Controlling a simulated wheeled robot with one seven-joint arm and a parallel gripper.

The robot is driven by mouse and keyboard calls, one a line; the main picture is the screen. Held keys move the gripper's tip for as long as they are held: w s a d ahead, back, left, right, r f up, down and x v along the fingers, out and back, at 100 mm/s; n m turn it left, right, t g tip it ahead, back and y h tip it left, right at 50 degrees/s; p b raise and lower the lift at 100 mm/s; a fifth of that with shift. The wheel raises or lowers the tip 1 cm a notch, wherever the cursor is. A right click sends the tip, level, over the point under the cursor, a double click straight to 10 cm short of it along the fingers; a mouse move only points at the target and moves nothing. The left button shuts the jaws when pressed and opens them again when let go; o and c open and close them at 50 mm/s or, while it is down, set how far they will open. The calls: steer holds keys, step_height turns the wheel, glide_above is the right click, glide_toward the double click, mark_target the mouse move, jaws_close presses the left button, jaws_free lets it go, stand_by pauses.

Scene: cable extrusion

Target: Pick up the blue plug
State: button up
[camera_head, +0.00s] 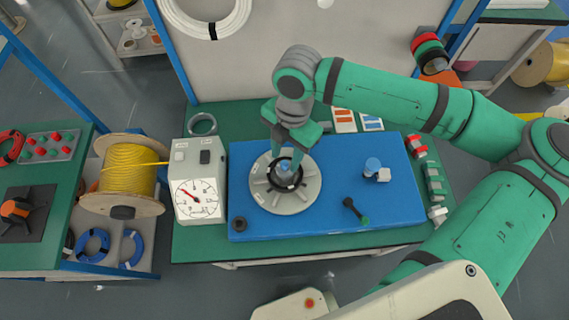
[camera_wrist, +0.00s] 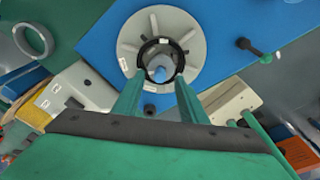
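A small blue plug (camera_head: 286,167) stands in the black-ringed centre of a round grey spoked disc (camera_head: 262,196) on the blue board. In the wrist view the plug (camera_wrist: 161,74) shows just beyond and between my two fingertips. My gripper (camera_head: 288,150) points down over the disc, with its green fingers apart. In the wrist view my gripper (camera_wrist: 159,84) has a clear gap between the fingers and holds nothing that I can see. Whether a finger touches the plug or the black ring is hard to tell.
A second blue cylinder (camera_head: 373,164) with a white block stands to the right on the blue board (camera_head: 330,215). A dark handle with a green end (camera_head: 355,210) lies nearer. A gauge box (camera_head: 199,195) and a yellow cable spool (camera_head: 127,172) stand left.

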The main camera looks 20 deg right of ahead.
steer(key=shift+a+f, duration=0.1)
steer(key=shift+f, duration=0.85)
jaws_close()
steer(key=shift+r, duration=0.45)
step_height(320, 180, up, 2)
steer(key=shift+r, duration=0.15)
steer(key=s+d+r, duration=0.1)
steer(key=s+r, duration=0.8)
steer(key=s, duration=0.5)
steer(key=shift+d+r, duration=0.15)
steer(key=shift+r, duration=0.25)
